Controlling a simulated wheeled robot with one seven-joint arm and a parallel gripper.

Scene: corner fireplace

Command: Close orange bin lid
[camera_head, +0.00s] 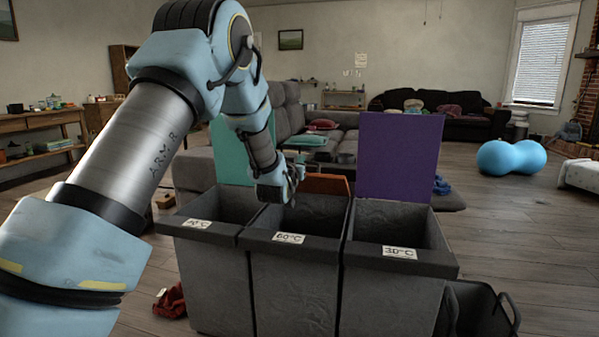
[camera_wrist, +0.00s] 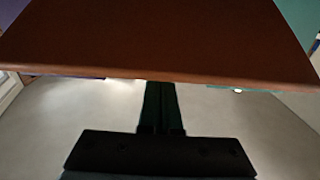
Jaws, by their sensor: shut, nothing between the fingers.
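The orange bin lid (camera_head: 328,184) stands at the back of the middle bin (camera_head: 293,280). It shows much lower than the upright lids beside it, so it is tilted; I cannot tell its exact angle. The middle bin's mouth is still visible. In the wrist view the lid is a broad orange-brown panel (camera_wrist: 150,35) across the top. My gripper (camera_head: 297,172) is over the back of the middle bin, at the lid's left part. Its fingers (camera_wrist: 161,90) are together and empty, their tips at the panel's near edge; contact is unclear.
A teal lid (camera_head: 231,150) stands upright on the left and a purple lid (camera_head: 399,157) on the right, close to the orange lid. A grey sofa (camera_head: 290,105) is behind. A dark basket (camera_head: 485,310) sits at lower right. Open floor lies right.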

